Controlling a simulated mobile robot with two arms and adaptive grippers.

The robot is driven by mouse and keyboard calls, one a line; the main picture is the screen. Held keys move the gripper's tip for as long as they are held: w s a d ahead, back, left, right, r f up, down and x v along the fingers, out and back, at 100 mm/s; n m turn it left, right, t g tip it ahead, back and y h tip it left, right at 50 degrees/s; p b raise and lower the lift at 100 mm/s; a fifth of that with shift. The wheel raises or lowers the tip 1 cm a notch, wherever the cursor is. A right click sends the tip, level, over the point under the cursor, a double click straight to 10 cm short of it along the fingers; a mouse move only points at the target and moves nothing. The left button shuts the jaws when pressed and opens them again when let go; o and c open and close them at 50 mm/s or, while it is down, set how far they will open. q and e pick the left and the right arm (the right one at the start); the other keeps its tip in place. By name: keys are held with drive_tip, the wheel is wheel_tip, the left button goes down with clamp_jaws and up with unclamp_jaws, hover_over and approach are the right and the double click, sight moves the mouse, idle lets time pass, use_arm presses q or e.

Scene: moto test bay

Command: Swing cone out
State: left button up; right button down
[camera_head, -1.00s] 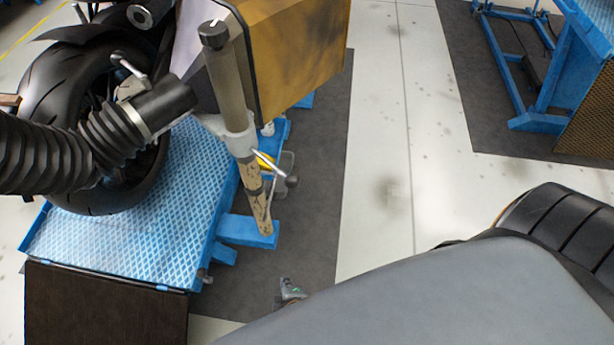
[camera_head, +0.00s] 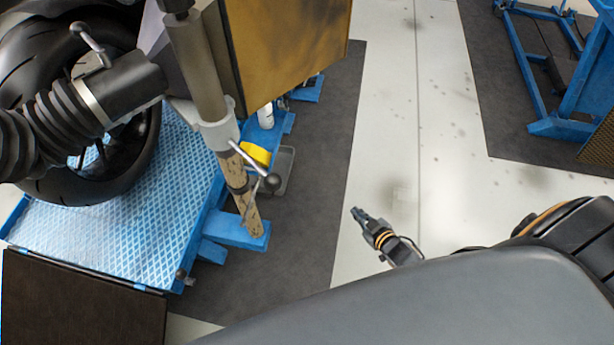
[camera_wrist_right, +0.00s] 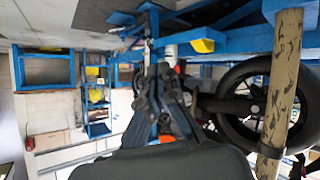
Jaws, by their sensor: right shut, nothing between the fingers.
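The black cone (camera_head: 125,85) on the end of a ribbed hose (camera_head: 50,118) sits in front of the motorcycle's tyre (camera_head: 85,182), at the upper left of the head view. It is by the clamp on an upright post (camera_head: 202,75), with a small lever handle on top. The worn post also stands at the right of the wrist view (camera_wrist_right: 284,85). My right gripper (camera_head: 358,213) is shut and empty over the pale floor, right of the post and apart from it. Its dark fingers show mid-frame in the wrist view (camera_wrist_right: 160,75). My left gripper is not in view.
The motorcycle stands on a blue tread-plate lift (camera_head: 110,235). A tan, stained panel (camera_head: 290,50) rises behind the post. A thin handle with a ball end (camera_head: 271,182) sticks out low on the post. Pale floor (camera_head: 395,150) is open to the right, before a blue frame (camera_head: 565,120).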

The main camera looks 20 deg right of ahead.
drive_tip(key=w+d+r+n+t+y+b, duration=0.25)
drive_tip(key=w+r+n+t+b, duration=0.2)
drive_tip(key=w+r, duration=0.65)
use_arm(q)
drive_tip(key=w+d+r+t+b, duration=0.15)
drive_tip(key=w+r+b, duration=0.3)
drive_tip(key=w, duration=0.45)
use_arm(e)
wheel_tip(320, 180, up, 13)
drive_tip(key=a+n+t+y, duration=0.2)
drive_tip(key=n+y, duration=0.4)
drive_tip(key=y, duration=0.3)
drive_tip(key=s+a+r+n+g+y+b, duration=0.4)
drive_tip(key=s+r+n+g, duration=0.15)
drive_tip(key=n+g, duration=0.45)
drive_tip(key=s+a+r+n+g+y+b, duration=0.3)
drive_tip(key=s+r+n+g+y+b, duration=0.15)
drive_tip(key=s+n+g, duration=0.4)
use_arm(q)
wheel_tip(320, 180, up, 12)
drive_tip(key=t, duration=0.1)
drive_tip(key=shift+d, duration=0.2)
use_arm(e)
drive_tip(key=w+a+r+n, duration=0.1)
drive_tip(key=a+r+n, duration=0.1)
drive_tip(key=a, duration=1.1)
drive_tip(key=shift+a+r+n, duration=0.3)
drive_tip(key=shift+a+r, duration=0.1)
drive_tip(key=shift+r, duration=0.1)
